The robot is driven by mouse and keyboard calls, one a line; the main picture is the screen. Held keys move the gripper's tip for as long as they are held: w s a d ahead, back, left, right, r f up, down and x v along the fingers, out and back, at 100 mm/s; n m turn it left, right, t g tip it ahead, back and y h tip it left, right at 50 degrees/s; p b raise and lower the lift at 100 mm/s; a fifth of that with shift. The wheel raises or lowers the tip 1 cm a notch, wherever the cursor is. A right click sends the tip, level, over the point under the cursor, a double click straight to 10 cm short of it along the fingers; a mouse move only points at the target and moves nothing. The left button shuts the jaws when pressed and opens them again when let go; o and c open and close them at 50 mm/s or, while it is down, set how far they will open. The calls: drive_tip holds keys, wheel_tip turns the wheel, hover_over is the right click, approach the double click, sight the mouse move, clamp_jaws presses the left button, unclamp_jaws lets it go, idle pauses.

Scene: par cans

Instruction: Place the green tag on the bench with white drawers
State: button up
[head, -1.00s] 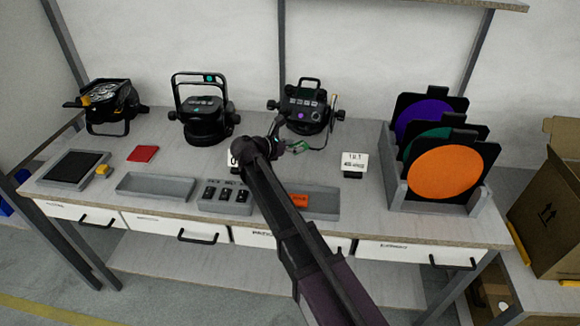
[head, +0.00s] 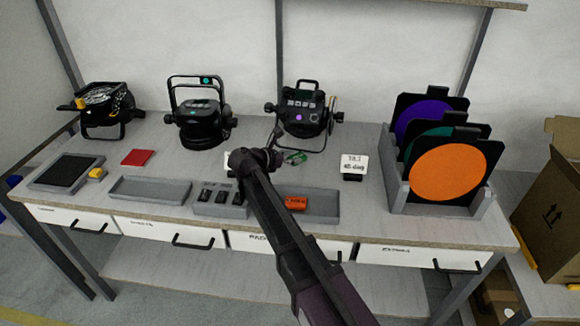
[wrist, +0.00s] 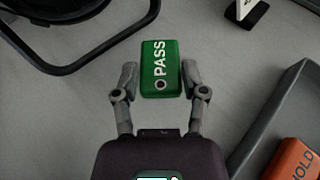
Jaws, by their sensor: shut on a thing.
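The green tag (head: 296,158), marked PASS, is between the two fingers of my gripper (head: 282,159). In the wrist view the tag (wrist: 160,66) lies flat-side up, with a finger close on each side of its lower half. My gripper (wrist: 159,82) is shut on it. The tag is over or on the grey top of the bench with white drawers (head: 365,200), in front of the right black lamp. Whether its underside touches the bench top I cannot tell. My arm hides part of the bench middle.
Three black lamps, including the right one (head: 305,118), stand along the back. An orange HOLD tag (head: 296,203) lies in a grey tray (head: 328,207). A white card (head: 354,163) and a rack of coloured discs (head: 450,172) stand right. A red tag (head: 137,157) lies left.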

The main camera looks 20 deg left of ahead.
sight(291, 165)
drive_tip(key=shift+f+b, duration=1.35)
drive_tip(key=shift+f, duration=0.25)
drive_tip(key=shift+f, duration=0.15)
drive_tip(key=o, duration=0.9)
drive_tip(key=shift+o, duration=0.2)
drive_tip(key=shift+r, duration=0.2)
drive_tip(key=shift+s+a+r, duration=0.1)
drive_tip(key=shift+s, duration=0.05)
drive_tip(key=p+v, duration=0.4)
drive_tip(key=v, duration=0.7)
drive_tip(key=shift+s+a, duration=0.15)
drive_tip(key=shift+s, duration=0.1)
drive_tip(key=shift+r+p, duration=0.1)
drive_tip(key=shift+p, duration=0.2)
